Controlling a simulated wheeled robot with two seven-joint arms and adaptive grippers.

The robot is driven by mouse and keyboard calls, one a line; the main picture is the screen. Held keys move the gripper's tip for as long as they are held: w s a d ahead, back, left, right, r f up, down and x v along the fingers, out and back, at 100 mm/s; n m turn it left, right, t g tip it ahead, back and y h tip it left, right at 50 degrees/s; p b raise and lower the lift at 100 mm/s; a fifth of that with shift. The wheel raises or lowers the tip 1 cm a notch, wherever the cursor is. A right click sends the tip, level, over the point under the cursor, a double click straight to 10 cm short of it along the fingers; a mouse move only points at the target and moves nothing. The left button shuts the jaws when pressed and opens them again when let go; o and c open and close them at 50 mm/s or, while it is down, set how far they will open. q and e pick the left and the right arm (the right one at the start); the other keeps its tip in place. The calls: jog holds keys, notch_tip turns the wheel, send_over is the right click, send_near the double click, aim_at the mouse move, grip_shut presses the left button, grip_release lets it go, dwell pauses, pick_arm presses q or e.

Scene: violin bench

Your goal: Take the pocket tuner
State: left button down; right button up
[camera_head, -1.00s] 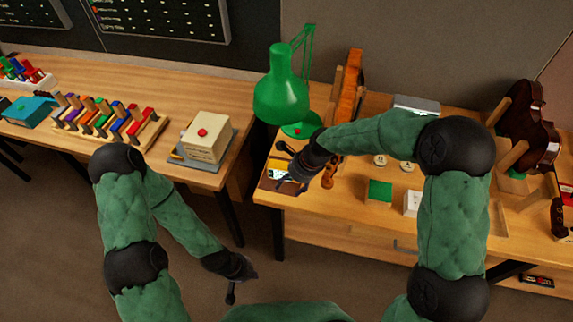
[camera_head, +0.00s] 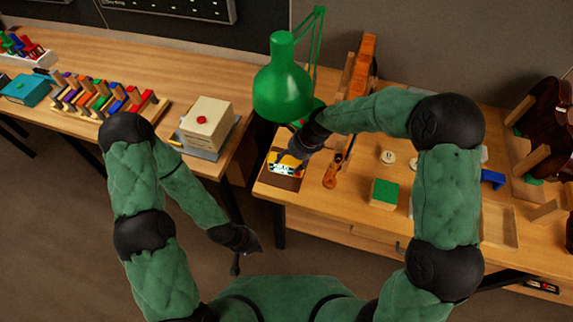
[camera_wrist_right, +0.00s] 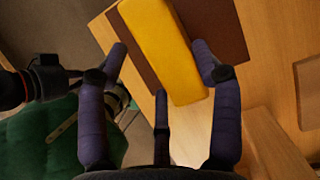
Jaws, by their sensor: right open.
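The likely pocket tuner is a yellow, block-shaped object (camera_wrist_right: 163,45) lying on a dark brown mat (camera_wrist_right: 218,25) in the right wrist view. In the head view the tuner (camera_head: 286,168) shows as a small yellow and white patch on the mat (camera_head: 285,182) at the bench's near left corner. My right gripper (camera_head: 290,160) is above it. In the right wrist view its open fingers (camera_wrist_right: 160,62) stand on either side of the yellow block, with nothing held. My left gripper (camera_head: 238,262) hangs low over the floor, away from both benches; its fingers are too small to read.
A green lamp (camera_head: 282,88) stands close behind the mat. A green-topped box (camera_head: 384,193) stands farther right. The left bench holds a cream box with a red button (camera_head: 207,122).

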aim_at(283, 166)
jog(key=x, duration=0.2)
jog(key=b+x, duration=0.1)
jog(key=x, duration=0.1)
jog(key=shift+w+a+f, duration=0.15)
jog(key=shift+w+a, duration=0.05)
jog(key=shift+a, duration=0.2)
jog(key=shift+a+f, duration=0.15)
jog(key=shift+f, duration=0.2)
jog(key=shift+f, duration=0.3)
jog(key=c, duration=0.9)
